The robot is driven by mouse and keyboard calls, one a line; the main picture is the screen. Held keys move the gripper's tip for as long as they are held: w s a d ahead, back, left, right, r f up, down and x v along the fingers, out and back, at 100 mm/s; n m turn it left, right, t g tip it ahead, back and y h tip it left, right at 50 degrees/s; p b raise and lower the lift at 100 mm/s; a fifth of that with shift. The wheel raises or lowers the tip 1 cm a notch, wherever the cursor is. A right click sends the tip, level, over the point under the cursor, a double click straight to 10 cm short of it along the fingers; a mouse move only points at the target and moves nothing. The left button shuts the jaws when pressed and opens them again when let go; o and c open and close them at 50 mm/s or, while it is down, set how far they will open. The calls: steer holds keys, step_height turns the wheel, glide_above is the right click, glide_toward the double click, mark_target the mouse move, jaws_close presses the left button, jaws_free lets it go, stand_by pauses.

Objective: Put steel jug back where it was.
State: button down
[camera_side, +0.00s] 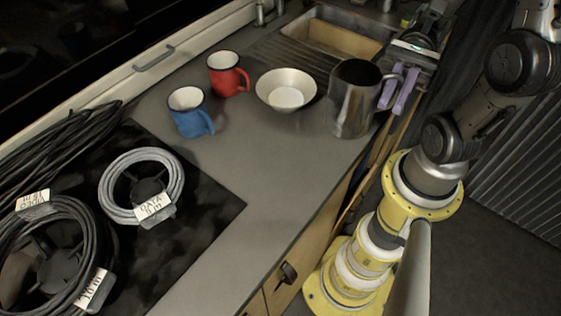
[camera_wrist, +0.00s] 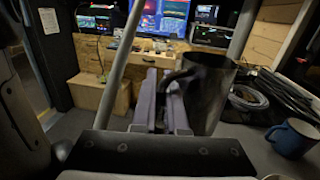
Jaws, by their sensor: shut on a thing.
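The steel jug (camera_side: 352,98) is upright at the right edge of the counter, in front of the sink; I cannot tell whether its base touches the counter. My gripper (camera_side: 396,88), with purple fingers, is to the right of the jug and shut on its handle. In the wrist view the jug (camera_wrist: 212,88) is large, right of the fingers (camera_wrist: 162,104), with its handle reaching between them. The jug's inside is dark.
A cream bowl (camera_side: 286,90) stands just left of the jug. A red mug (camera_side: 227,74) and blue mug (camera_side: 190,112) are farther left. The sink (camera_side: 330,38) is behind. Coiled cables (camera_side: 140,186) lie on the dark hob.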

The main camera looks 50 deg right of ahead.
mark_target(338, 117)
steer(key=w+a+f, duration=0.1)
steer(key=w, duration=0.1)
steer(key=w+a+f, duration=0.1)
steer(key=a, duration=0.1)
steer(key=w+a+f, duration=0.1)
steer(key=w+a, duration=0.1)
steer(key=shift+w+a+f, duration=0.15)
steer(key=shift+w+f, duration=0.1)
steer(key=shift+w, duration=0.1)
steer(key=shift+w+a+f, duration=0.6)
steer(key=shift+w+f, duration=0.1)
steer(key=shift+f, duration=0.8)
steer(key=shift+w+a+f, duration=0.6)
steer(key=shift+w+f, duration=0.05)
steer(key=shift+f, duration=0.9)
steer(key=shift+w+a+f, duration=0.6)
steer(key=shift+w+f, duration=0.1)
steer(key=shift+f, duration=0.8)
steer(key=shift+f, duration=0.15)
steer(key=c, duration=1)
jaws_free()
steer(key=shift+o, duration=0.2)
